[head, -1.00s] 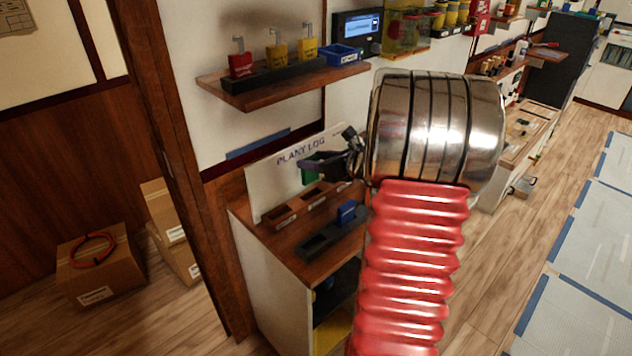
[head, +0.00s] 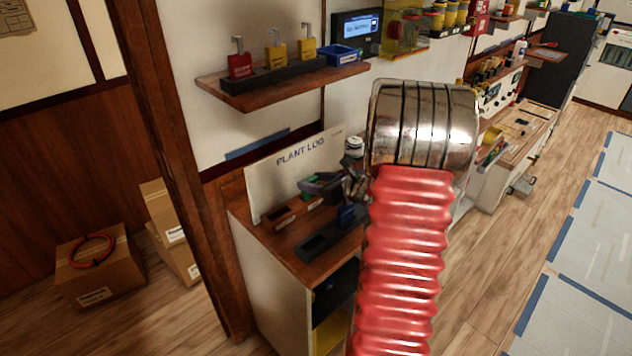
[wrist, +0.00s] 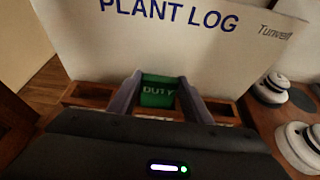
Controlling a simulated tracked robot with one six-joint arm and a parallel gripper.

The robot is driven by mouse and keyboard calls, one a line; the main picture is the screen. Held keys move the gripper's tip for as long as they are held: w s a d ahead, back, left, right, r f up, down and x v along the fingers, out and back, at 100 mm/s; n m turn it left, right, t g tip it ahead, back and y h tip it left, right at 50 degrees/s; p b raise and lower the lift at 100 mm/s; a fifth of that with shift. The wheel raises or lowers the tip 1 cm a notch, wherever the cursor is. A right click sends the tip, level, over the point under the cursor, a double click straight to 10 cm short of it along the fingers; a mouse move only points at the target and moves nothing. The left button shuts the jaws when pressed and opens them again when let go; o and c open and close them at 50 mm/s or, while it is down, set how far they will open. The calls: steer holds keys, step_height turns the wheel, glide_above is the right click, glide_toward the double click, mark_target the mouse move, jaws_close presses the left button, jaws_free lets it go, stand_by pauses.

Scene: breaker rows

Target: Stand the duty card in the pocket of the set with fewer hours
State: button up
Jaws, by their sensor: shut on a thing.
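The green duty card (wrist: 158,91), lettered "DUTY", is upright between the two fingers of my gripper (wrist: 160,98) in the wrist view. My gripper (head: 325,187) is shut on it. In the head view only a bit of the green card (head: 309,182) shows beside the dark fingers. A brown wooden rack with pockets (head: 281,217) lies along the foot of the white "PLANT LOG" board (head: 290,165). The card is over the middle of this rack (wrist: 222,109); I cannot tell whether its lower edge is inside a pocket.
White round items (wrist: 300,145) stand to the right in the wrist view. A shelf (head: 270,88) with padlocks hangs above.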

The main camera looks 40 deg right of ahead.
steer(key=shift+f, duration=0.1)
steer(key=o, duration=1.1)
steer(key=shift+c, duration=0.2)
steer(key=v, duration=1.2)
